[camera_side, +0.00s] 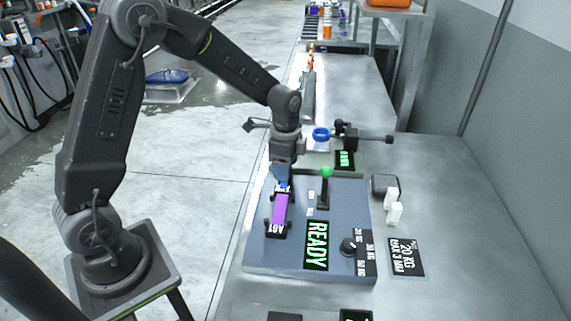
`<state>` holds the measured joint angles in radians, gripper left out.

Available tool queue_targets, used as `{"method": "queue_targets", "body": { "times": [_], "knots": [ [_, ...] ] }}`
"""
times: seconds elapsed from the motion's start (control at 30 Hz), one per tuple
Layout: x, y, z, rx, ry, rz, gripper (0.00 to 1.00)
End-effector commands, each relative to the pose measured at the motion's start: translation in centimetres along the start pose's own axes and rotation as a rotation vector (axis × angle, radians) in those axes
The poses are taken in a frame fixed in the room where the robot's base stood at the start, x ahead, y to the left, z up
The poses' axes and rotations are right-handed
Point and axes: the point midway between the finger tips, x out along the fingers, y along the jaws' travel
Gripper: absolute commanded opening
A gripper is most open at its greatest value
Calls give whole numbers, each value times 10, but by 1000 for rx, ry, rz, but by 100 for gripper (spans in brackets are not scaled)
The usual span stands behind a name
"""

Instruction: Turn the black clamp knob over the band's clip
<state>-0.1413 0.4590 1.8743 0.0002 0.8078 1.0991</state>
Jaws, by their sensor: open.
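A purple band (280,209) lies in a black holder on the blue-grey panel, with a label reading A01 at its near end. My gripper (283,183) points down at the far end of the band, and its jaws are open. Small dark parts sit around the fingertips there; the clip and any clamp knob over it are largely hidden, and I cannot tell whether the fingers touch them. A separate round black knob (348,246) stands at the panel's right front beside a scale of weight labels.
A green-balled lever (326,173) stands close right of my gripper. A READY display (316,245) is in front. A black fixture (346,135) with a blue ring (321,134) stands behind.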

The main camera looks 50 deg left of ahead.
Motion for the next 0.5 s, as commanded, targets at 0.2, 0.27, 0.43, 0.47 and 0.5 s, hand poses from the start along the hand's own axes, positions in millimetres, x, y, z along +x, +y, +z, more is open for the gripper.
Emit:
{"method": "queue_targets", "body": {
  "times": [0.2,0.27,0.43,0.47,0.5],
  "knots": [
    [-6,0,0,-1,1,-2,59],
    [-13,-1,0,-1,2,-3,59],
    [-47,-1,0,-1,3,-5,59],
    [-54,-1,0,-1,3,-6,59],
    [-64,-1,0,-1,3,-6,59]
  ]
}}
